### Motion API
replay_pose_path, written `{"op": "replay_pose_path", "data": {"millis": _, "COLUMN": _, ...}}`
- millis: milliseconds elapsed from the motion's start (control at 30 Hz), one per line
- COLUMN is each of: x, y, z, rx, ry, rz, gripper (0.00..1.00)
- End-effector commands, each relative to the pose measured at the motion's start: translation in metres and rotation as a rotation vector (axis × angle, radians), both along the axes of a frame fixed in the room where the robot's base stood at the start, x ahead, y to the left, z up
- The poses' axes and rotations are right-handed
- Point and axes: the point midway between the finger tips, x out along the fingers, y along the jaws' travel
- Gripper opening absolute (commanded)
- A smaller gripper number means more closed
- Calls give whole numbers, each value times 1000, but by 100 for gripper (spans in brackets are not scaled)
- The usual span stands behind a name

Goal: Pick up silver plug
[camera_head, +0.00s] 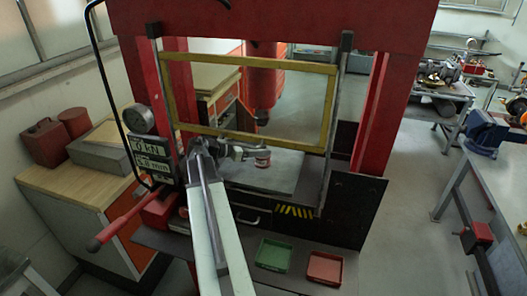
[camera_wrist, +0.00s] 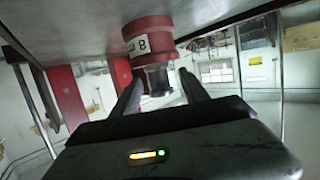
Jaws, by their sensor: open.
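A silver-grey plug (camera_wrist: 157,78) sits in the end of a red cylindrical body (camera_wrist: 148,38) with a white label. The wrist picture is upside down, so the plug appears below the red body. In the head view the red body (camera_head: 263,161) stands on the grey press plate (camera_head: 285,176), with the plug at its top. My gripper (camera_wrist: 161,84) is open, with one dark finger on each side of the plug. Whether the fingers touch it I cannot tell. In the head view my gripper (camera_head: 250,152) is just left of and beside the red body.
A yellow guard frame (camera_head: 332,105) and the red press columns (camera_head: 375,110) surround the plate. The press ram (camera_head: 262,85) hangs above it. A green tray (camera_head: 273,254) and a red tray (camera_head: 325,268) lie in front, lower down.

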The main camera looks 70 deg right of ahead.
Motion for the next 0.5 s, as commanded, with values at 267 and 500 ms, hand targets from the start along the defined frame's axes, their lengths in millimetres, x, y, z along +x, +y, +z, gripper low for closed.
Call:
{"op": "replay_pose_path", "data": {"millis": 267, "x": -28, "y": -31, "z": -16, "rx": 1, "ry": 1, "rz": -3, "gripper": 52}}
{"op": "replay_pose_path", "data": {"millis": 500, "x": -29, "y": -31, "z": -15, "rx": 1, "ry": 1, "rz": -3, "gripper": 38}}
